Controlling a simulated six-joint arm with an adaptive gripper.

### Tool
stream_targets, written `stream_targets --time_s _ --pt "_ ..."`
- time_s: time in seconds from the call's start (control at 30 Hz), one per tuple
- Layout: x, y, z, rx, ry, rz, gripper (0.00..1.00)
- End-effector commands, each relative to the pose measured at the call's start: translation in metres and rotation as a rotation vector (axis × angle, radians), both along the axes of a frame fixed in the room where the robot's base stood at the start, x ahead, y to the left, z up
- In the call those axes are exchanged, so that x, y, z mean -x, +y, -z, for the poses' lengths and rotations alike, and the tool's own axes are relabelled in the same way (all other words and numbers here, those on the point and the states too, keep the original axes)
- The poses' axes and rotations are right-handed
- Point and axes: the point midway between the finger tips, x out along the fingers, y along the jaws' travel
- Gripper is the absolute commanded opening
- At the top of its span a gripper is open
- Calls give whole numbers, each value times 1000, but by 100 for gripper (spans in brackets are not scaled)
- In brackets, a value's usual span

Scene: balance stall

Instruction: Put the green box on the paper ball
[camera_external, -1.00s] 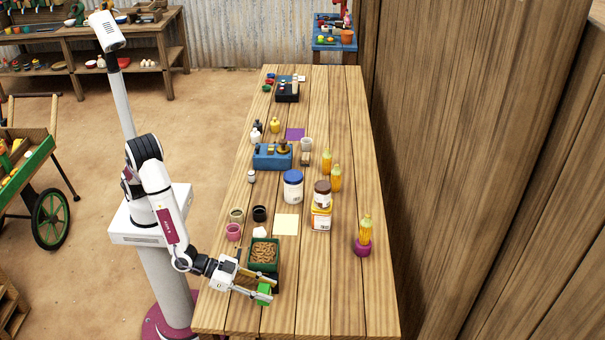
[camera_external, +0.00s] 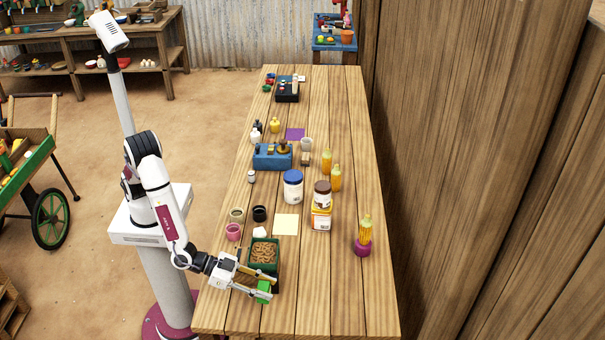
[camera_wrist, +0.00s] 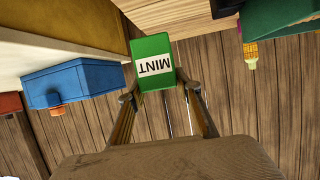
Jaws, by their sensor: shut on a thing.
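The green box (camera_external: 263,290) is held between the fingertips of my gripper (camera_external: 268,288), which is shut on it near the front end of the table. In the wrist view the box (camera_wrist: 153,62) shows a white "MINT" label, upside down, between the two fingers (camera_wrist: 158,95). A small white lump (camera_external: 259,232), which looks like the paper ball, lies on the table behind the green tray. It is farther up the table than my gripper. I cannot make out the paper ball in the wrist view.
The green tray (camera_external: 250,253) of brown pieces stands right behind my gripper. Pink (camera_external: 233,232) and black (camera_external: 259,214) cups stand near the white lump. A pale yellow square (camera_external: 285,225) lies to its right. Jars and bottles stand farther back. The front right of the table is clear.

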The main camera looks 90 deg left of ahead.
Motion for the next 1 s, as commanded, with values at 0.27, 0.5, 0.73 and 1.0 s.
stream_targets --time_s 0.27,0.5,0.73,1.0 --pt "-1 0 -16 3 -4 0 11" --pt "0 0 -53 5 -4 0 11" --pt "0 0 -89 4 -3 -1 11" --pt "-6 33 -104 6 3 -75 11"
